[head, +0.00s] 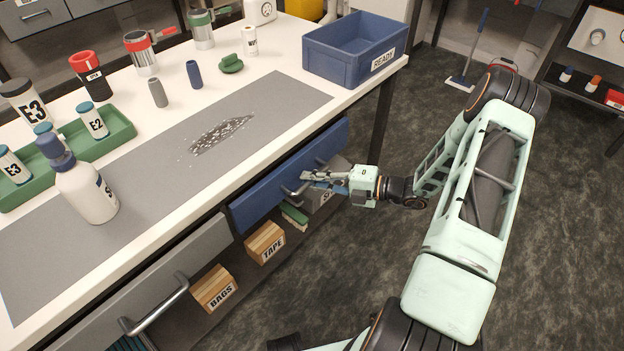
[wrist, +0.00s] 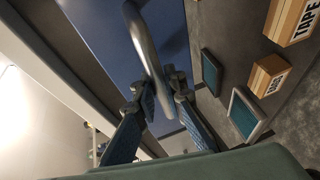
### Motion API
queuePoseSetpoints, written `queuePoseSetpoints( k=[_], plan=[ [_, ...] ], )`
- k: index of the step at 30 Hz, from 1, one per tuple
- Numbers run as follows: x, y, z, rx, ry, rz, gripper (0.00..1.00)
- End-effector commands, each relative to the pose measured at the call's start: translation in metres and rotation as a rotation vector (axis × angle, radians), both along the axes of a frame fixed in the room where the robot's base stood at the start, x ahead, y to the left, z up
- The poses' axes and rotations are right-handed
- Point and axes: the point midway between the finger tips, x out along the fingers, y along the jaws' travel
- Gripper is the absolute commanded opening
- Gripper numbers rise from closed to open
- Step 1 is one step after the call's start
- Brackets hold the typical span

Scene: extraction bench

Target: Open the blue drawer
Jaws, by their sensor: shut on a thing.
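The blue drawer (head: 262,192) sits under the right part of the white bench, its front close under the bench edge. No inside of it shows. Its grey bar handle (head: 290,191) is at the middle of the front. My gripper (head: 305,179) reaches in from the right and is shut on this handle. In the wrist view the blue drawer front (wrist: 98,30) fills the upper middle. The curved handle (wrist: 146,45) passes between the two fingertips (wrist: 160,92) there. The fingers partly hide the handle in the head view.
A grey drawer (head: 185,260) with a bar handle is to the left. A shelf below holds the TAPE box (head: 265,243) and BAGS box (head: 214,288). A blue READY bin (head: 345,62) stands on the bench above. The floor (head: 530,200) to the right is open.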

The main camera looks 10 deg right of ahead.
Motion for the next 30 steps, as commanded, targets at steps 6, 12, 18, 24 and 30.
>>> queuePoseSetpoints(
  k=[6,12,18,24,30],
  plan=[
    [-0.012,-0.009,0.001,0.0,0.002,-0.002,0.0],
    [-0.042,-0.032,0.003,0.001,0.003,-0.005,0.0],
    [-0.086,-0.064,0.002,0.0,0.004,-0.005,0.0],
    [-0.131,-0.097,0.001,0.0,0.002,-0.005,0.0],
    [-0.173,-0.127,0.0,0.0,0.0,-0.004,0.0]
  ],
)
